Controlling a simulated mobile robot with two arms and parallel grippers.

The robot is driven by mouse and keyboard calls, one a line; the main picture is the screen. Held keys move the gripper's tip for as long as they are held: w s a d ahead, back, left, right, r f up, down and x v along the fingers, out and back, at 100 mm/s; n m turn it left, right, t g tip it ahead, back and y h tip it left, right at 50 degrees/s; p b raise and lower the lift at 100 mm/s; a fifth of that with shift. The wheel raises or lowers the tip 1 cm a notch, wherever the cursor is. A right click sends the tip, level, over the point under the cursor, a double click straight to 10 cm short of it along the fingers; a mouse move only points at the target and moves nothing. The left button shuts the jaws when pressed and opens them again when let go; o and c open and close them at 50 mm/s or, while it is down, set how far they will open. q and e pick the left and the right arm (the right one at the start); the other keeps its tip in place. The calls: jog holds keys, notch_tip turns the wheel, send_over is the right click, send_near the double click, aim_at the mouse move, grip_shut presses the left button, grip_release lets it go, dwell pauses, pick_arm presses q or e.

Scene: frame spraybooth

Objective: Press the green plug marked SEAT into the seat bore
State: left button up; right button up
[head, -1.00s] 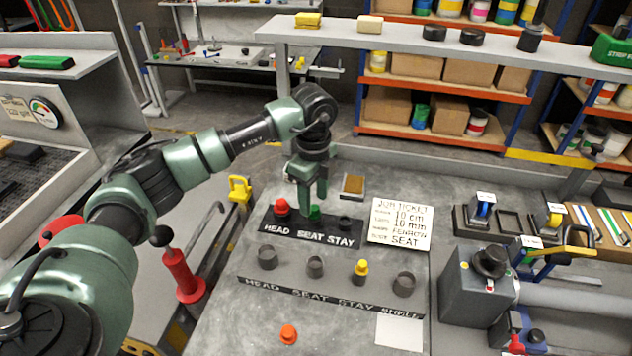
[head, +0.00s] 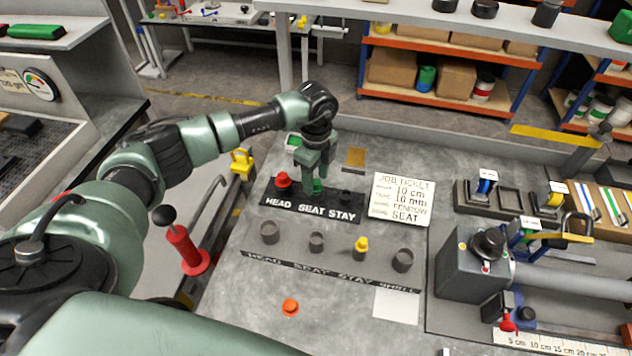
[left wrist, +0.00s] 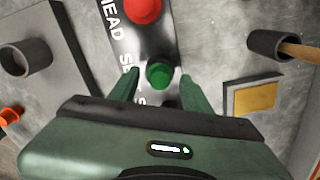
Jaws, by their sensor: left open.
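The green plug (head: 318,187) stands in the middle place, marked SEAT, of the black plug rack (head: 335,214). It also shows in the left wrist view (left wrist: 159,75). My left gripper (head: 314,182) points down over it, open, with one finger on each side of the plug. In the left wrist view the fingers (left wrist: 160,88) stand apart, with visible gaps to the plug. The seat bore (head: 316,242) is the second dark ring from the left on the grey block, above the SEAT label, and looks empty. My right gripper is not in view.
A red plug (head: 283,180) stands at HEAD, close beside the left gripper. A yellow plug (head: 361,245) sits in the STAY bore. An orange piece (head: 290,307) lies on the bench in front. The job ticket (head: 401,200) and a grey machine (head: 475,265) are to the right.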

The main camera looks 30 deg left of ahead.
pick_arm(q)
grip_shut()
dwell(0.3)
jog(key=shift+r, duration=0.1)
